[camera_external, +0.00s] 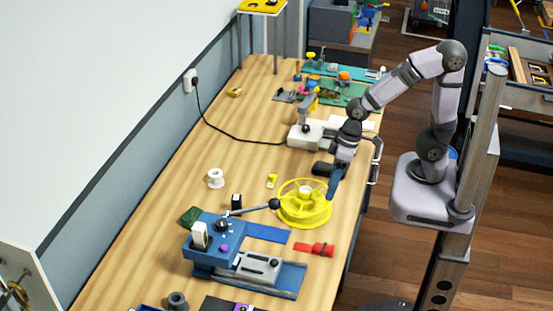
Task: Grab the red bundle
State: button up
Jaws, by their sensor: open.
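The red bundle (315,249) lies on the wooden workbench near its right edge, beside the end of a blue strip. It is small, with a narrow left end and a wider right end. My gripper (333,188) hangs above the bench, over the right side of a yellow reel, up and to the right of the red bundle. It is apart from the bundle. Its fingers look dark and blue, with nothing seen between them.
The yellow reel (291,212) stands just behind the bundle. A blue strapping machine (215,240) with a long black-knobbed lever sits to the left. A white device (304,135) with a black cable is farther back. A white spool (215,178) stands near the wall.

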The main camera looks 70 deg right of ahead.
jog(key=a+f+t+y+p, duration=0.15)
jog(key=a+t, duration=0.25)
jog(key=a, duration=1.6)
jog(key=s+d+r+t+h+p, duration=0.1)
jog(key=s+d+r+t+h, duration=0.25)
jog(key=s+d+t, duration=0.45)
jog(key=m, duration=0.1)
send_near(322, 246)
jog(key=w, duration=0.1)
jog(key=shift+w+a+r+g+h+p, duration=0.1)
jog(key=shift+w+g+h+p, duration=0.1)
jog(key=shift+w, duration=0.2)
jog(key=shift+w+a+r+g+h+p, duration=0.1)
jog(key=shift+w+r+p, duration=0.1)
jog(key=shift+w, duration=0.2)
jog(key=shift+w+f, duration=0.3)
jog(key=shift+w, duration=0.05)
jog(key=shift+w, duration=0.1)
jog(key=shift+f+p+x, duration=0.2)
jog(key=shift+p+x, duration=0.3)
jog(key=shift+x, duration=0.75)
jog(key=shift+f+p+x, duration=0.2)
jog(key=shift+p+x, duration=0.3)
jog(key=shift+x, duration=0.7)
